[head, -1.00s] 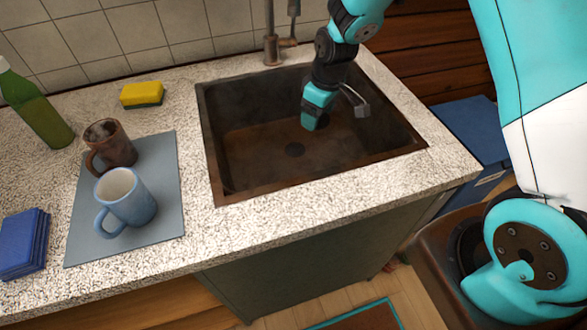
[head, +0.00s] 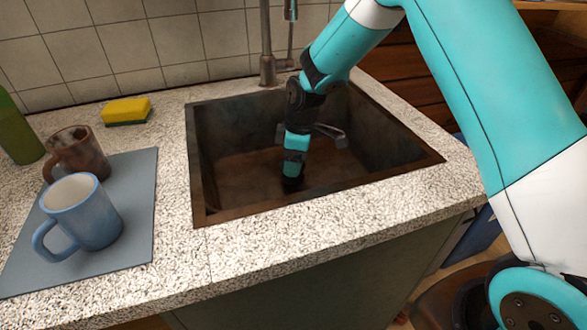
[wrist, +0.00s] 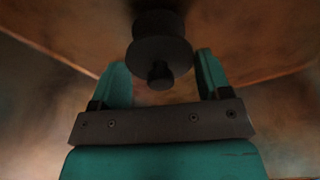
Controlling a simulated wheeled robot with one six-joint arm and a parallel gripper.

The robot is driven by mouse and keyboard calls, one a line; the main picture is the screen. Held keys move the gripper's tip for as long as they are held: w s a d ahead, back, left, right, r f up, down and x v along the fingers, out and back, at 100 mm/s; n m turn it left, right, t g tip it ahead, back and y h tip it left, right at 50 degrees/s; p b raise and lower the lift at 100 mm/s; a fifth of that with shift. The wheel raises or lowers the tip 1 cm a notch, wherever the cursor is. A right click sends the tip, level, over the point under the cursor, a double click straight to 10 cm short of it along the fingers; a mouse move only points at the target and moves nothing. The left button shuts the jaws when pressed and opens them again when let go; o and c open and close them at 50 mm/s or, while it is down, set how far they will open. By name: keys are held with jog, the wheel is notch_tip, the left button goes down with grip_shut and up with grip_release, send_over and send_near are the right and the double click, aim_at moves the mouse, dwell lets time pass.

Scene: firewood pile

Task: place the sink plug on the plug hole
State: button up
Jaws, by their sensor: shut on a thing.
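The black sink plug (wrist: 160,52), a round disc with a small knob, is between the two teal fingers of my gripper (wrist: 162,72) in the wrist view. My gripper is shut on it. In the head view my gripper (head: 293,172) points down into the brown sink (head: 225,215), low over its floor. A dark shape (head: 292,185) shows at the fingertips; I cannot tell plug from plug hole there. In the wrist view a dark round patch (wrist: 156,5) behind the plug may be the plug hole. Whether the plug touches it is unclear.
The tap (head: 267,65) stands behind the sink. Left of the sink are a yellow sponge (head: 126,111), a brown mug (head: 76,154) and a blue mug (head: 82,212) on a grey mat (head: 135,225). The sink walls surround my gripper.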

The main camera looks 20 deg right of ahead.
jog(key=shift+f, duration=1.5)
jog(key=shift+f, duration=0.15)
jog(key=o, duration=0.9)
notch_tip(320, 180, up, 12)
jog(key=d, duration=0.2)
jog(key=s+a+r+m, duration=0.1)
jog(key=s+a+r, duration=0.1)
jog(key=s, duration=0.5)
jog(key=s+a+r+m+y, duration=0.1)
jog(key=s+a+r, duration=0.1)
jog(key=s+r, duration=0.3)
jog(key=s+a+r+m, duration=0.2)
jog(key=s+r, duration=0.2)
jog(key=s, duration=0.5)
jog(key=shift+s+r+y, duration=0.1)
jog(key=shift+s+y, duration=0.05)
jog(key=shift+y, duration=0.25)
jog(key=s, duration=0.3)
jog(key=s+m, duration=0.1)
jog(key=s, duration=0.2)
jog(key=s+m, duration=0.1)
jog(key=s, duration=0.2)
jog(key=shift+s+a+r+g+y, duration=0.2)
jog(key=shift+s+r+g+y, duration=0.1)
jog(key=shift+s+y, duration=0.1)
